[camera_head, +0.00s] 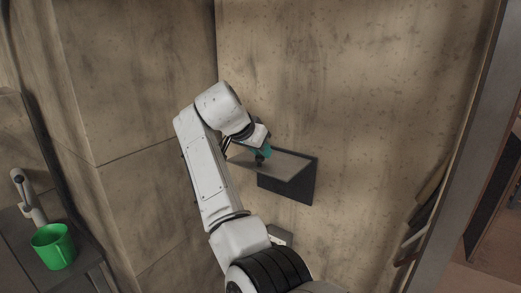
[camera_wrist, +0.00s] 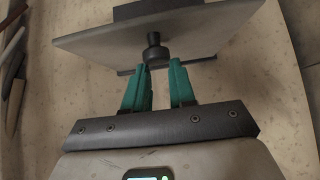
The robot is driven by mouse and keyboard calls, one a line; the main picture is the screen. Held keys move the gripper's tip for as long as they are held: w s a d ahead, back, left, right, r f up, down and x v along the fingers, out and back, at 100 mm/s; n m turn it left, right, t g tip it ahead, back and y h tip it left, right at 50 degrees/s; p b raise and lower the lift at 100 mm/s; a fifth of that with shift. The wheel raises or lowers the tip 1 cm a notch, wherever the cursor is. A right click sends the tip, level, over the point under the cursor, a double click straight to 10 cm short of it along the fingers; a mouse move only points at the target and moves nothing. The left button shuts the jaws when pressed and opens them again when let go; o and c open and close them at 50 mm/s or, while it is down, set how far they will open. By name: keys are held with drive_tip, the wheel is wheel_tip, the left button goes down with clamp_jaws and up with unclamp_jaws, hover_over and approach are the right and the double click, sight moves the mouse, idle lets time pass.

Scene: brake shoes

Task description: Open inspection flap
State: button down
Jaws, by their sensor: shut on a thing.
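The inspection flap (camera_head: 283,164) is a flat grey panel on the wall. It stands out from the wall at an angle, and a dark rectangular recess or frame (camera_head: 300,187) shows below it. In the wrist view the flap (camera_wrist: 205,32) spans the top, with a short dark knob (camera_wrist: 154,52) on its face. My gripper (camera_head: 263,155) is at the flap's left part. Its teal fingers (camera_wrist: 158,68) are shut on the knob, one on each side. The exact contact at the fingertips is hard to see.
Stained concrete walls meet in a corner left of the flap. A doorway edge (camera_head: 462,150) and leaning dark objects (camera_head: 425,215) are at the right.

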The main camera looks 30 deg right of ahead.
drive_tip(key=shift+d+f, duration=0.1)
drive_tip(key=shift+f, duration=0.15)
drive_tip(key=c, duration=1.2)
unclamp_jaws()
drive_tip(key=shift+d, duration=0.1)
drive_tip(key=o, duration=0.3)
drive_tip(key=shift+o, duration=0.2)
drive_tip(key=shift+r, duration=0.1)
drive_tip(key=shift+s+a+r+b, duration=0.1)
drive_tip(key=shift+a+r+b, duration=0.25)
drive_tip(key=shift+a, duration=0.2)
drive_tip(key=b+v, duration=0.2)
drive_tip(key=v, duration=0.7)
drive_tip(key=shift+r, duration=0.35)
drive_tip(key=shift+a, duration=0.1)
